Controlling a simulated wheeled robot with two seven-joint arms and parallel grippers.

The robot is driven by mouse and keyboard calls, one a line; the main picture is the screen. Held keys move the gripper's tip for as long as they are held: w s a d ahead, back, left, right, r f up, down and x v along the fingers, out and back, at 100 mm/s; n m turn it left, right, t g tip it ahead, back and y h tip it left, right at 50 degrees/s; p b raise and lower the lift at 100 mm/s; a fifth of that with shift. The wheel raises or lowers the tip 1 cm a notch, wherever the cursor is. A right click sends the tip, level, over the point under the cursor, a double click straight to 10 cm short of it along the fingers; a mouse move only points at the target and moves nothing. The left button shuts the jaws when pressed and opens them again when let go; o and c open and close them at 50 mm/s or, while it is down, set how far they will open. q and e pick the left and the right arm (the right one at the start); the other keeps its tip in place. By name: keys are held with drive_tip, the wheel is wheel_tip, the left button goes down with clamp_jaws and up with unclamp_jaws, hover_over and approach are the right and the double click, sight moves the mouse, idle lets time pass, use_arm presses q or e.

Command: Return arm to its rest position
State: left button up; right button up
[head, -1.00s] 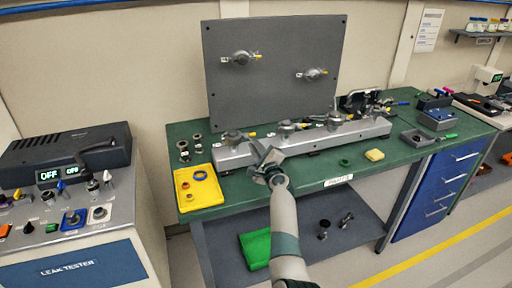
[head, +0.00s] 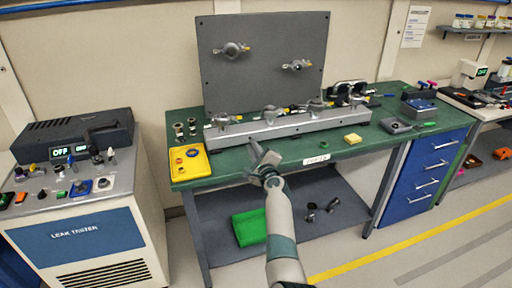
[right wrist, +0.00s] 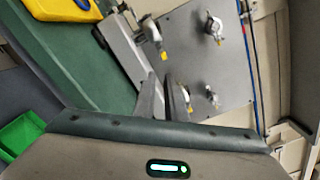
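My right arm (head: 281,230) reaches up from the bottom of the head view. Its gripper (head: 260,152) is in front of the green workbench (head: 235,171), overlapping the bench's front edge and the grey rail in the picture. In the right wrist view the two dark fingers (right wrist: 165,88) have a narrow gap between them and hold nothing. My left arm and gripper are not in view.
A long grey rail (head: 235,131) with valves stands on the bench before an upright grey panel (head: 265,85). A yellow tray (head: 177,174) lies at the bench's left. A leak tester (head: 85,235) stands left. A green bin (head: 249,227) sits on the lower shelf.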

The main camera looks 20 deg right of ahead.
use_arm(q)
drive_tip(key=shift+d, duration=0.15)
use_arm(e)
drive_tip(key=shift+s+f, duration=0.25)
drive_tip(key=shift+s, duration=0.1)
